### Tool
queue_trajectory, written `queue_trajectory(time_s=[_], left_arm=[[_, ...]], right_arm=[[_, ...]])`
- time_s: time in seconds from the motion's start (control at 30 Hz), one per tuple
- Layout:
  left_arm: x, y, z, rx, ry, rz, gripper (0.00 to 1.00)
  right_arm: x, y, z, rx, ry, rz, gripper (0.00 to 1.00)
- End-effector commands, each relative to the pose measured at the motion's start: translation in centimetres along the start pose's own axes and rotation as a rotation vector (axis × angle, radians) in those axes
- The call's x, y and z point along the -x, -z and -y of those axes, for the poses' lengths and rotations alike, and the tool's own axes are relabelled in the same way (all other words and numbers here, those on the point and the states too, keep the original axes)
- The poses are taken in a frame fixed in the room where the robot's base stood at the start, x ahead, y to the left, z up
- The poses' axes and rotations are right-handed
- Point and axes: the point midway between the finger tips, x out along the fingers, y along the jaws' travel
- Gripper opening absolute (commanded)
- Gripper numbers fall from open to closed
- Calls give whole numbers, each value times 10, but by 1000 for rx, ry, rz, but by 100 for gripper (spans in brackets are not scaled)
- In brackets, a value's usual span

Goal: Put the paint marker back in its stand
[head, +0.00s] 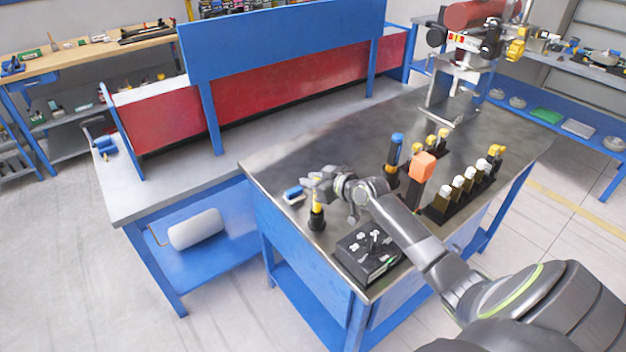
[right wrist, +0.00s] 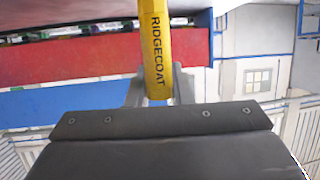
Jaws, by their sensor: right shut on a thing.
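The paint marker (right wrist: 157,50) is yellow with the black word RIDGECOAT, and stands between the fingers of my right gripper (right wrist: 158,95) in the right wrist view. In the head view my right gripper (head: 318,184) is shut on the marker (head: 317,199), holding it about upright over a small round black stand (head: 316,222) on the metal table. The marker's lower end meets the stand's top in the picture; I cannot tell whether it is inside or just above. My left gripper is not in view.
A blue and white item (head: 293,194) lies left of the stand. A black box with white knobs (head: 368,254) sits near the front edge. Right of my forearm are an orange-topped item (head: 423,167), a blue-topped one (head: 395,150) and a black rack of several bottles (head: 438,212).

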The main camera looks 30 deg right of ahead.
Motion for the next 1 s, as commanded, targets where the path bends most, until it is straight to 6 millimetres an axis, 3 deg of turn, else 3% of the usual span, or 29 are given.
queue_trajectory(time_s=[1.0], left_arm=[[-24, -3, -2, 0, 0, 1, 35]], right_arm=[[-9, -23, 0, 0, 0, 0, 2]])
